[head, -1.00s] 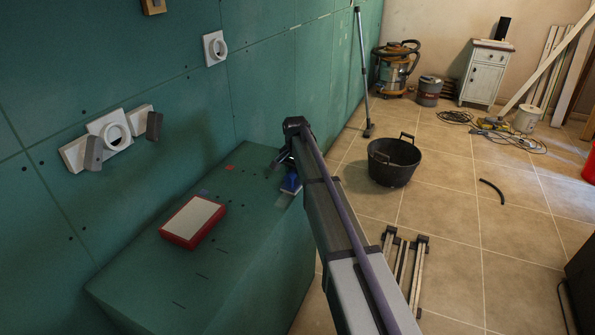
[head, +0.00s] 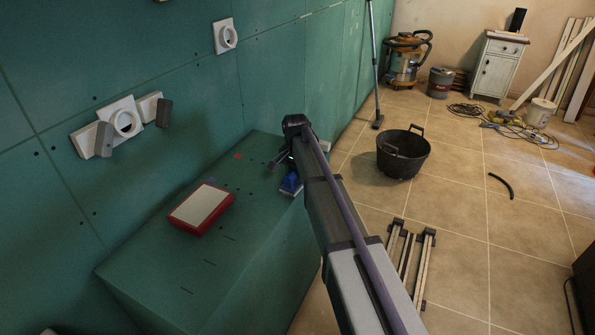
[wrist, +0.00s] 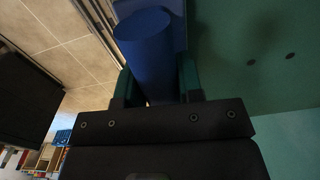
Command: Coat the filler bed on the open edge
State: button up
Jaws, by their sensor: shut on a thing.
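My gripper (wrist: 156,84) is shut on a blue cylindrical handle (wrist: 147,50), which stands between its two fingers in the wrist view. In the head view a blue piece of this tool (head: 290,184) shows beside my arm, at the right edge of the top of a green boarded box (head: 150,262). The tool's working end is hidden, and I cannot tell whether it touches the board. My arm hides part of that edge. I cannot make out the filler bed or any coating on it.
A red-rimmed block with a pale top (head: 201,208) lies on the box. Wall sockets (head: 122,122) stick out of the green wall at left. A black bucket (head: 403,153) and a slatted frame (head: 410,258) are on the tiled floor at right. Floor between them is clear.

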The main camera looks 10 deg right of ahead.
aim_at(290, 173)
jog(key=shift+s+a+r, duration=0.1)
jog(key=shift+s+a, duration=1.1)
jog(key=shift+s, duration=0.15)
jog(key=shift+s+a, duration=1.05)
jog(key=shift+s, duration=0.3)
notch_tip(290, 173, up, 6)
jog(key=p, duration=0.6)
jog(key=shift+w, duration=0.1)
notch_tip(290, 173, up, 3)
jog(key=p, duration=0.3)
